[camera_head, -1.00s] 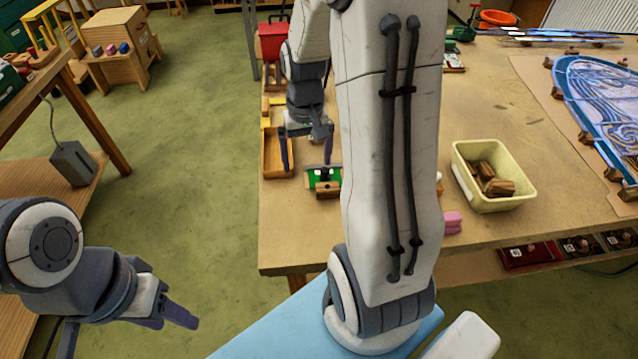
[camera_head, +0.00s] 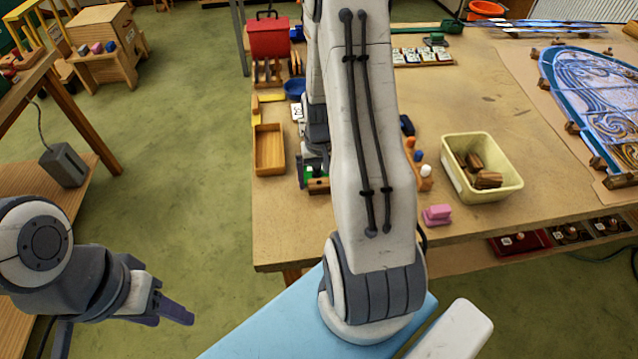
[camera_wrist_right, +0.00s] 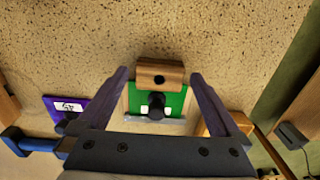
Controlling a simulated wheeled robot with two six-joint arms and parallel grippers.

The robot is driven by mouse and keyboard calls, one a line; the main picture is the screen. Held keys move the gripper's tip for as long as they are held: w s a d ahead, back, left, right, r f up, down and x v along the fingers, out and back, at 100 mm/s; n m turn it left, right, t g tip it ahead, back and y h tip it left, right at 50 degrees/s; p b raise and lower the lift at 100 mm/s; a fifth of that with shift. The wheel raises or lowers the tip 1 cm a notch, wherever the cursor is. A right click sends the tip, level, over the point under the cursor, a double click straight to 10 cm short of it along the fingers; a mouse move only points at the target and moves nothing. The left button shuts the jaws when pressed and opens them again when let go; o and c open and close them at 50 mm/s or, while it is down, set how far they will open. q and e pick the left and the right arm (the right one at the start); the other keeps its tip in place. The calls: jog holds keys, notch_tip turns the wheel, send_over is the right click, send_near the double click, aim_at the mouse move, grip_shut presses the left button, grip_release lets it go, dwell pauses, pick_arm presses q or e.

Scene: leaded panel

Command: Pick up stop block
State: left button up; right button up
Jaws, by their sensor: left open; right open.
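A small wooden block with a dark hole (camera_wrist_right: 160,72), seemingly the stop block, lies at the edge of a green piece with a black knob (camera_wrist_right: 155,103) in the right wrist view. In the head view the green piece (camera_head: 317,184) shows near the table's left side, partly hidden by my right arm. My right gripper (camera_wrist_right: 160,77) is open, its fingers on either side of the block with a gap to each; the head view shows it (camera_head: 313,172) over that spot. My left gripper (camera_head: 174,314) is open and empty, off the table at lower left.
A wooden tray (camera_head: 268,150) stands just left of my right gripper. A cream bin (camera_head: 483,168) of wooden pieces and a pink block (camera_head: 437,214) are to the right. A purple piece (camera_wrist_right: 68,107) lies left of the gripper in the wrist view. The leaded panel (camera_head: 590,105) is far right.

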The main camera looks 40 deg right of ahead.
jog(key=shift+f, duration=0.5)
jog(key=c, duration=1.3)
jog(key=shift+r, duration=0.1)
